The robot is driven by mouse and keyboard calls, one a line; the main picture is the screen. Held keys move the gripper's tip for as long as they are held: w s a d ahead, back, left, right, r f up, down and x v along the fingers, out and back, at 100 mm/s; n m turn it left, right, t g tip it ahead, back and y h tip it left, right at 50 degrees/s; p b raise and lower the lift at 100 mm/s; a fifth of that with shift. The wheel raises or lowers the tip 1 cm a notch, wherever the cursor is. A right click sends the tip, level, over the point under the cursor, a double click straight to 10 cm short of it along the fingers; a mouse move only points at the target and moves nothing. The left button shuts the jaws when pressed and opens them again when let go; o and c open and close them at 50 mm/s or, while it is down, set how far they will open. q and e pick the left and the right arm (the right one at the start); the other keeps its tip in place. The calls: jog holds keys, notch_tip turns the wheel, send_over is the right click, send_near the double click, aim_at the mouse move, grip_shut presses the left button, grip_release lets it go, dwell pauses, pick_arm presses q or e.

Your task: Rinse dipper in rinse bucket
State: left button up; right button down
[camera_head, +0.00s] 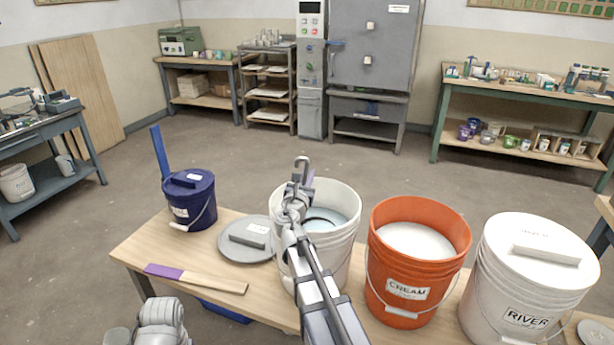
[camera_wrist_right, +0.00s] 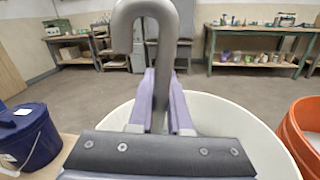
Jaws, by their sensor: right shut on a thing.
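The open white bucket (camera_head: 345,262) stands on the wooden table and holds pale bluish liquid (camera_head: 339,216); its wall also shows in the right wrist view (camera_wrist_right: 255,135). My right gripper (camera_head: 301,190) is above the bucket's left part, with its purple fingers shut on the dipper's grey handle (camera_wrist_right: 183,25). The handle's hooked top (camera_head: 303,163) sticks up above the fingers. A dark curved edge shows at the liquid, perhaps the dipper's cup; most of its lower part is hidden behind my arm. Only part of my left arm shows at the bottom left, without its fingertips.
A grey lid (camera_head: 234,250) lies left of the white bucket. A blue lidded bucket (camera_head: 189,202) and a purple-handled wooden stick (camera_head: 198,279) are farther left. An orange bucket (camera_head: 428,228) of cream glaze and a lidded white RIVER bucket (camera_head: 490,265) stand close on the right.

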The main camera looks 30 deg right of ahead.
jog(key=shift+f+b, duration=0.7)
jog(key=shift+f, duration=0.35)
dwell(2.1)
